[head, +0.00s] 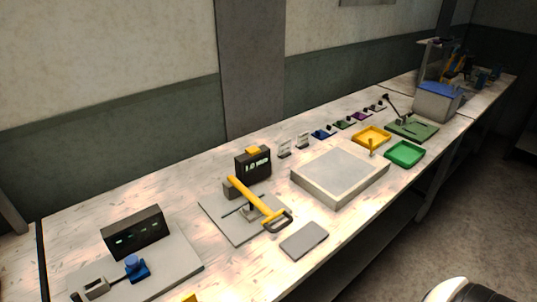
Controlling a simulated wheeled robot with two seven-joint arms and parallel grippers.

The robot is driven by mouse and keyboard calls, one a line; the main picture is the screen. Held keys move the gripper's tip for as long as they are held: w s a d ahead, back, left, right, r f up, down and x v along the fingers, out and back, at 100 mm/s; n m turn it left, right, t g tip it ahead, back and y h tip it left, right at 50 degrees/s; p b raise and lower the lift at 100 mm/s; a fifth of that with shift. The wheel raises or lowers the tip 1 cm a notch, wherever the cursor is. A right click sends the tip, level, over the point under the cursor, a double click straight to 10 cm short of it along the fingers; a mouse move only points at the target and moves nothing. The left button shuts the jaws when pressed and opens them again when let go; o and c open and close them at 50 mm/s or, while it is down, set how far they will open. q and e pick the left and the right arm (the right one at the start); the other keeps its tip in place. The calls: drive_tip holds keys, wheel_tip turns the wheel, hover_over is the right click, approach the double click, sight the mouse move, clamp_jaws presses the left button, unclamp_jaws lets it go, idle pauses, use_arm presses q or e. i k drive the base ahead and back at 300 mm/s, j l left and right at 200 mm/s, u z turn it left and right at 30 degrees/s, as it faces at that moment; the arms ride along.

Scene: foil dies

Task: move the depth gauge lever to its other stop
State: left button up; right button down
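Neither of my grippers is in view. A dark box with a small lit display and a yellow top (253,161) stands at the back of a grey plate (217,213) on the bench. A second device, a green base (411,129) with a thin black lever (392,106) tilted up to the left, stands farther along. No readable label shows which lever belongs to the depth gauge.
A pale framed panel (309,176) lies mid-bench, with a grey pad (304,240) in front. Yellow (385,134) and green (421,152) trays lie beyond. A dark display unit (133,233) and blue knob (134,264) are at near left. Several small coloured pieces line the back.

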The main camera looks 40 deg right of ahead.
sight(253, 200)
drive_tip(key=z, duration=1.05)
